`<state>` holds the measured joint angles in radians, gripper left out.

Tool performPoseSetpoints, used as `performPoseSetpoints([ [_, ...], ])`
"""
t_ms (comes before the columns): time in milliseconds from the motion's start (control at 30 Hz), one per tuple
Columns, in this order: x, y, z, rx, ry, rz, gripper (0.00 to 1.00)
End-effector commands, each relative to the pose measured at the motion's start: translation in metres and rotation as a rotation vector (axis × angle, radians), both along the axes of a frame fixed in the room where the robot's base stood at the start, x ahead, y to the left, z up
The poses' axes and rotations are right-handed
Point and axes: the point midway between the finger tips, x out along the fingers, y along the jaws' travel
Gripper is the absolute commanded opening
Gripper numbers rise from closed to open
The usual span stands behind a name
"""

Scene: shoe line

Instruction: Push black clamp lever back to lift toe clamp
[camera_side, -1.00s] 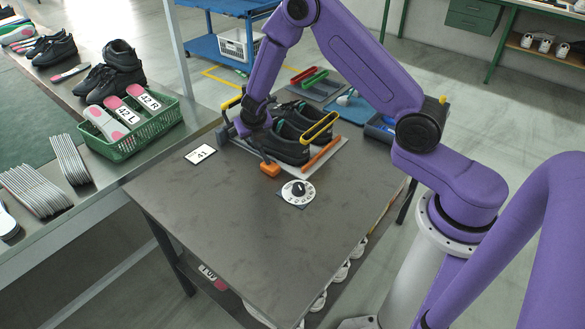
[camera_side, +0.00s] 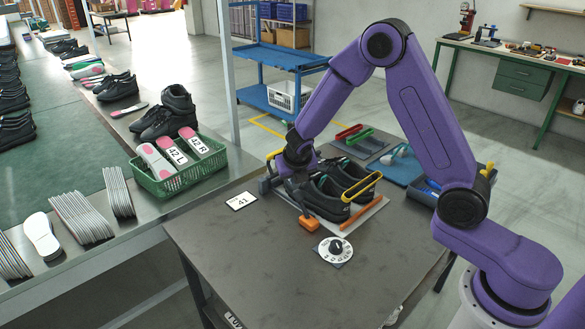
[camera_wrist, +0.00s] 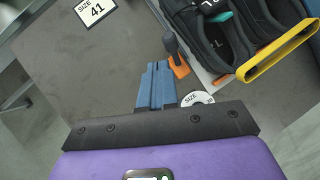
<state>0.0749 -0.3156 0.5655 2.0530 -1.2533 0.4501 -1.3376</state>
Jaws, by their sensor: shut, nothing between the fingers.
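My gripper (camera_wrist: 157,68) shows in the wrist view as two blue fingers held together, with nothing between them. A dark lever knob (camera_wrist: 170,42) on a stem rises from an orange base (camera_wrist: 180,68) just beyond and right of the fingertips. I cannot tell whether they touch. In the side view the orange base (camera_side: 310,224) sits at the near left corner of the shoe fixture; my gripper's fingers are hard to make out there. A pair of black shoes (camera_side: 322,200) lies in the fixture, beside a yellow bar (camera_side: 362,187). Which part is the toe clamp is unclear.
A round white dial (camera_side: 335,250) lies on the dark table (camera_side: 270,260) in front of the fixture. A size 41 card (camera_side: 241,201) lies to its left. An orange bar (camera_side: 357,212) lies along the fixture's right side. A green basket (camera_side: 180,176) stands on the left bench.

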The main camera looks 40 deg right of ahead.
Motion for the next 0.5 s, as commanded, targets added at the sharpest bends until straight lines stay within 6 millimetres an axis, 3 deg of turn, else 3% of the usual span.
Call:
performPoseSetpoints([
  [233,-0.003,0.010,0.029,0.000,-0.002,0.000,0.00],
  [500,-0.004,0.013,0.038,0.000,0.001,0.000,0.00],
])
